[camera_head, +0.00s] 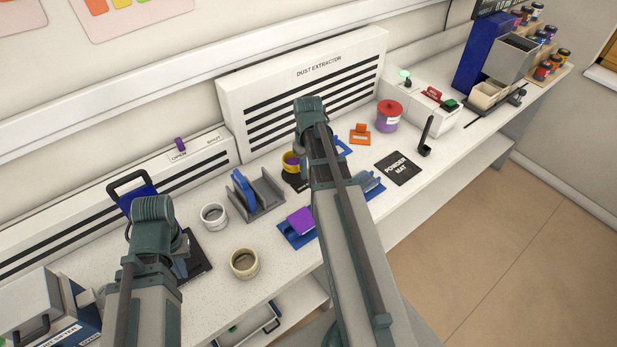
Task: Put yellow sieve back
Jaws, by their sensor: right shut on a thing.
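The yellow sieve (291,169), a small yellow ring with purple at its middle, shows just left of my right arm's wrist, over or on a small black mat (298,184). My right gripper (310,150) is shut at the sieve; its fingers are mostly hidden behind my arm, as is part of the sieve. I cannot tell whether the sieve touches the mat. My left gripper (182,255) is low over the left of the bench by a black mat (200,262), mostly hidden by its own arm.
A grey rack (266,197) with a blue piece, a white cup (214,216), a tan cup (244,263) and a purple block (301,220) on a blue tray stand between my arms. The dust extractor (300,85) lines the back. A powder mat (398,167) lies bare on the right.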

